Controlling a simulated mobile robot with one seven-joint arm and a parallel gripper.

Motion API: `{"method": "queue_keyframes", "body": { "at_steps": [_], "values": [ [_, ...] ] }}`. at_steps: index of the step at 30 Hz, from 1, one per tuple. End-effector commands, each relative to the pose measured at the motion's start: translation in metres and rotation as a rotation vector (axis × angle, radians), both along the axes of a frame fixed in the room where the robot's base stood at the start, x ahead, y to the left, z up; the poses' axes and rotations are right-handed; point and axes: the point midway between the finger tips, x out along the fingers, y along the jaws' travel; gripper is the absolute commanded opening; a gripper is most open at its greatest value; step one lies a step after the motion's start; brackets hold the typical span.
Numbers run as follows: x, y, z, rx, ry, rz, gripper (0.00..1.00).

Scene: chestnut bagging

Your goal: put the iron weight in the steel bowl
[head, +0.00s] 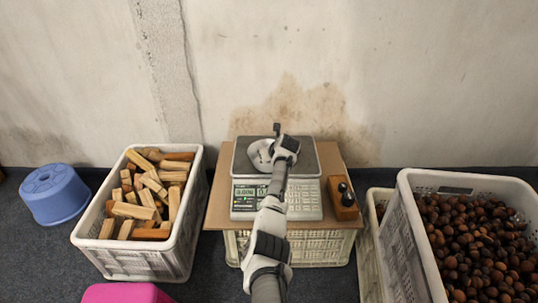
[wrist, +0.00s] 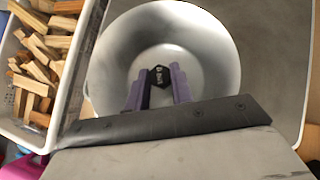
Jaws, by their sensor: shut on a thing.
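The steel bowl (wrist: 205,40) sits on the scale (head: 310,197); my arm covers part of it in the head view, where its left rim (head: 257,152) shows. My gripper (wrist: 157,80) points down over the bowl in the wrist view. Its two purple fingers are shut on the black iron weight (wrist: 156,74), which has white lettering on top. The weight is within the bowl's outline; I cannot tell whether it touches the bottom. In the head view my gripper (head: 272,147) is over the scale, and the weight is hidden there.
The scale stands on a board (head: 219,195) over a crate. A wooden block with black weights (head: 343,192) is to its right. A crate of wood pieces (head: 197,216) is at left, a crate of chestnuts (head: 404,225) at right.

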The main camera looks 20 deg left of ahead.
Motion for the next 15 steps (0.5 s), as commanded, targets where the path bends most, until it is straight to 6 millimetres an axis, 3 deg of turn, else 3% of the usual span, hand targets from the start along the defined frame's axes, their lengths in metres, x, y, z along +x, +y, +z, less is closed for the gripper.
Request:
{"method": "queue_keyframes", "body": {
  "at_steps": [1, 2, 6, 15],
  "values": [
    [0.0003, -0.0001, 0.0007, 0.0, -0.001, -0.001, 0.0],
    [0.0001, -0.0002, 0.0003, 0.0, 0.0, 0.0, 0.26],
    [0.0001, -0.0002, 0.0004, 0.0, 0.0, 0.0, 0.44],
    [0.0001, 0.0, 0.0016, 0.001, -0.001, 0.0, 0.45]
  ]
}}
